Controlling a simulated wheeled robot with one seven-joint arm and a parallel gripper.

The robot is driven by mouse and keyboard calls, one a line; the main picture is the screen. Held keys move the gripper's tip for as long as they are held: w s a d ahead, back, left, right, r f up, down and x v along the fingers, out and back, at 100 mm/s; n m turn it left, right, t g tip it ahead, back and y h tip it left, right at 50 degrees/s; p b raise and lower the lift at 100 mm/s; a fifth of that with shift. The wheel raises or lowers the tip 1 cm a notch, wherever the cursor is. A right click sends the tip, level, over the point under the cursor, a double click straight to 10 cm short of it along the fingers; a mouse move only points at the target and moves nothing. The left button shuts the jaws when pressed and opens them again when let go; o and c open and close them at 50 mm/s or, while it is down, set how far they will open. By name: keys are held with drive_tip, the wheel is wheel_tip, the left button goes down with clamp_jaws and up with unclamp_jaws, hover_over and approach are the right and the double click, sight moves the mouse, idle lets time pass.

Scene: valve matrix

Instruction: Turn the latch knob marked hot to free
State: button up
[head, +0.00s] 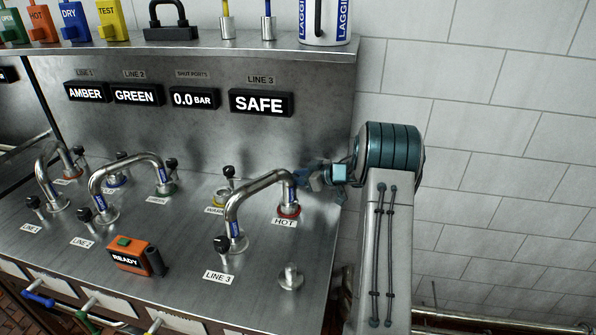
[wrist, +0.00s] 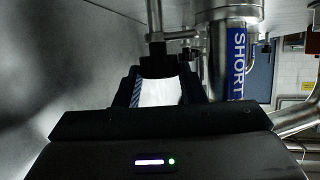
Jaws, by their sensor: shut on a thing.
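The port marked HOT (head: 285,223) has a red ring and sits at the right end of the bent line 3 hose pipe (head: 255,190). My gripper (head: 308,178) is just right of and behind that pipe end, and its fingers hide the hot latch knob in the head view. In the wrist view, my gripper (wrist: 160,92) is shut on a black knob (wrist: 158,65) on a metal stem. A steel pipe end with a blue SHORT label (wrist: 237,62) stands close to the right of the knob. The knob's turn position is unclear.
The LINE 3 end has its own black latch knob (head: 221,243). Other bent pipes (head: 125,170) stand to the left. An orange READY box (head: 137,255) lies on the bench. The display (head: 261,102) reads SAFE. A tiled wall (head: 490,170) is at the right.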

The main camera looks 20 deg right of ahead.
drive_tip(key=n+p, duration=0.1)
drive_tip(key=g+y+p, duration=0.1)
drive_tip(key=p, duration=0.1)
drive_tip(key=shift+w+d+r+n+y, duration=0.1)
drive_tip(key=shift+w+r+n+y, duration=0.1)
drive_tip(key=shift+r+n+y, duration=0.15)
drive_tip(key=shift+f+n+g+y, duration=0.35)
drive_tip(key=shift+n+g, duration=0.3)
drive_tip(key=shift+g, duration=0.15)
drive_tip(key=o, duration=0.7)
drive_tip(key=b+v, duration=0.1)
drive_tip(key=v, duration=1.3)
drive_tip(key=shift+b, duration=0.35)
